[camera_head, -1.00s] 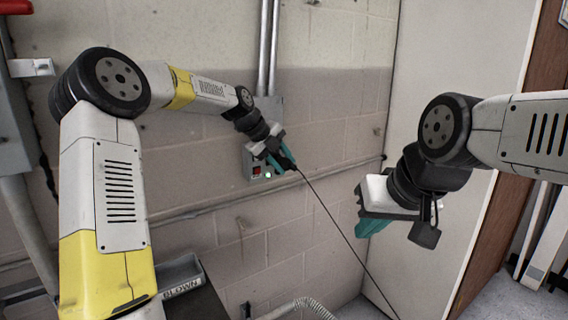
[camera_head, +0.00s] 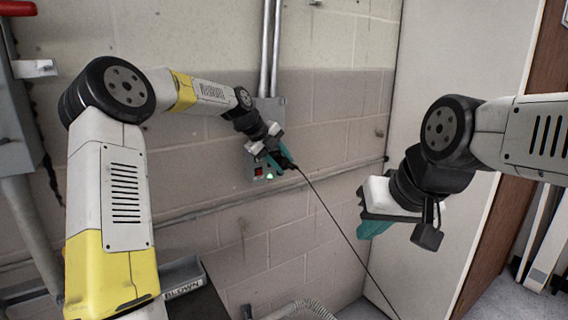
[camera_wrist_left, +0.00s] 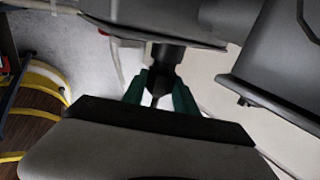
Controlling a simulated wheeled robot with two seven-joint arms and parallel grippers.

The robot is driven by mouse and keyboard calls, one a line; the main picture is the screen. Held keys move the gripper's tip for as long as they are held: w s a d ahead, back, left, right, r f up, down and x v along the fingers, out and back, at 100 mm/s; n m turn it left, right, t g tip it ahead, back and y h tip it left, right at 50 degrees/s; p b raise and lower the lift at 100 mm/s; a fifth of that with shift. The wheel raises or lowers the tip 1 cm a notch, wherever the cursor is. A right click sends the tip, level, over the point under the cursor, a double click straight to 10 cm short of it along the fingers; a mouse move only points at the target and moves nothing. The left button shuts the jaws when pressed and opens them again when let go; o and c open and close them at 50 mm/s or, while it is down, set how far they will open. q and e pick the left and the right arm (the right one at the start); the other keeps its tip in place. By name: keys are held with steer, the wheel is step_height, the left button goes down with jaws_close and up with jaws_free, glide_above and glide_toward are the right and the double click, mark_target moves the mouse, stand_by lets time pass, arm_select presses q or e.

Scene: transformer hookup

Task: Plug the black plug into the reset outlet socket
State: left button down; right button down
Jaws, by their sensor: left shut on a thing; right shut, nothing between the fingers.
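My left gripper (camera_head: 275,158) is at the grey wall box (camera_head: 251,170), its teal fingers shut on the black plug (camera_head: 287,163). A black cord runs from the plug down to the lower right. In the left wrist view the black plug (camera_wrist_left: 166,60) sits between the teal fingers (camera_wrist_left: 160,85), against the underside of a grey box. The outlet socket is hidden behind the gripper and plug, so I cannot tell how deep the plug is. A red switch (camera_head: 258,172) and a lit green light (camera_head: 269,177) show on the box. My right gripper (camera_head: 374,227) is shut and empty, away from the wall.
Two vertical conduits (camera_head: 269,45) come down to the box. A horizontal pipe (camera_head: 225,207) crosses the block wall below it. A small labelled tray (camera_head: 183,279) is at lower left. A pale door panel (camera_head: 440,70) stands behind my right arm.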

mark_target(290, 166)
arm_select(q)
steer(key=shift+w+a, duration=0.4)
steer(key=shift+w, duration=0.2)
steer(key=c, duration=0.9)
jaws_free()
steer(key=shift+s+d, duration=0.7)
steer(key=shift+s, duration=0.35)
steer(key=shift+s+d, duration=0.7)
steer(key=shift+s, duration=0.35)
steer(key=shift+r, duration=0.1)
steer(key=v, duration=0.7)
steer(key=shift+s+a+r, duration=0.15)
steer(key=shift+r, duration=0.1)
